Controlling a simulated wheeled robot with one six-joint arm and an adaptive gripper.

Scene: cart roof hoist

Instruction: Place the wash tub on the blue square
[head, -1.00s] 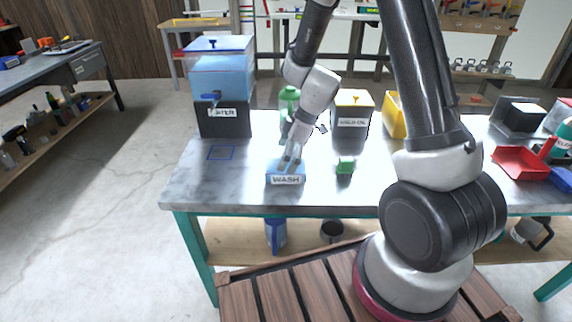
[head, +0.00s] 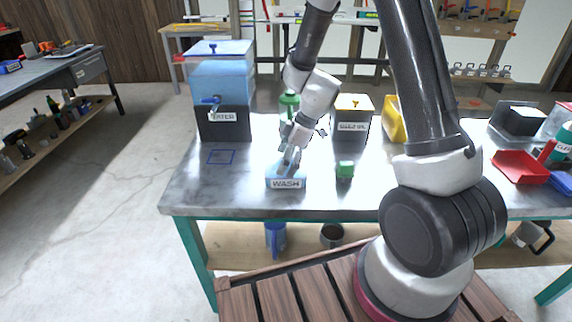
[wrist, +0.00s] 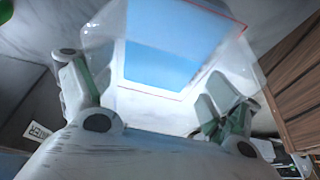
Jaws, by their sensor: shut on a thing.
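The wash tub (head: 286,184), a small blue tub with a WASH label on its front, stands near the front edge of the grey table. My gripper (head: 289,162) reaches down into it from above and is shut on it. In the wrist view the tub's blue inside (wrist: 175,60) lies between the two fingers (wrist: 150,105). The exact contact at the tub's wall is hard to make out. The blue square (head: 220,157) is a thin blue outline on the tabletop, left of the tub, and is empty.
A water dispenser (head: 222,90) stands behind the blue square. The tabletop between tub and square is clear.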

